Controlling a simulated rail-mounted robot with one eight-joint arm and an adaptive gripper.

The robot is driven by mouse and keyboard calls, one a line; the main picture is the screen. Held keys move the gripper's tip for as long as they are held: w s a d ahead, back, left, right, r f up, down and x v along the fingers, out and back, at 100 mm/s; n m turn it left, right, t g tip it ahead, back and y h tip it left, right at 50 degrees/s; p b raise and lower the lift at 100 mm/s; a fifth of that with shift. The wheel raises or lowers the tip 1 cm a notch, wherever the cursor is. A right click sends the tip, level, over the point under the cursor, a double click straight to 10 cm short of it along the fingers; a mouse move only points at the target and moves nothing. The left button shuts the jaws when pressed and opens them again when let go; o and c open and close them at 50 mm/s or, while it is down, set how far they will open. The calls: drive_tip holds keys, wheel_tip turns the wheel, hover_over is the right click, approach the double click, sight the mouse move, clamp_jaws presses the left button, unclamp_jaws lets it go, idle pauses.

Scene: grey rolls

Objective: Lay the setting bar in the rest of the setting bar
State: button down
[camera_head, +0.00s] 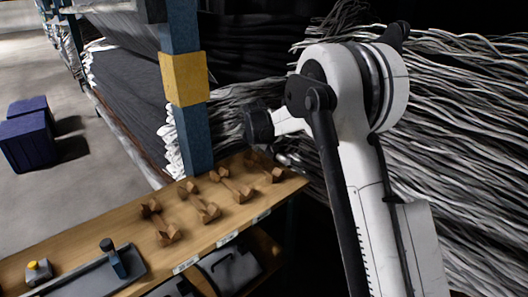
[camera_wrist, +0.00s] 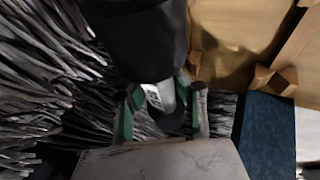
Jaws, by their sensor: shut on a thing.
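In the wrist view, my gripper (camera_wrist: 160,108) is shut, with its green-edged fingers on either side of a bar (camera_wrist: 160,95). The bar shows a short silver stretch between dark parts and seems to be the setting bar. Its full length is hidden. In the head view, several wooden rests stand in a row on the shelf, including a near one (camera_head: 159,222) and a far one (camera_head: 263,168). They look empty. No label tells me which belongs to the setting bar. A wooden rest block (camera_wrist: 275,78) shows right of my gripper in the wrist view, apart from it.
A blue post with a yellow band (camera_head: 183,78) rises behind the shelf (camera_head: 105,222). A grey tray (camera_head: 70,285) with a dark-handled tool and a yellow-buttoned box (camera_head: 39,272) are at the left. Grey strands (camera_head: 455,110) crowd the right. Blue crates (camera_head: 27,135) stand on the floor.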

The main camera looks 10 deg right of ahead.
drive_tip(key=w, duration=0.3)
drive_tip(key=shift+d+r+n+b, duration=0.1)
drive_tip(key=shift+d+n+b, duration=0.2)
drive_tip(key=shift+n, duration=0.1)
drive_tip(key=shift+s, duration=0.1)
drive_tip(key=shift+f+b, duration=2.75)
drive_tip(key=shift+f, duration=1.5)
drive_tip(key=c, duration=1.5)
unclamp_jaws()
drive_tip(key=shift+o, duration=0.2)
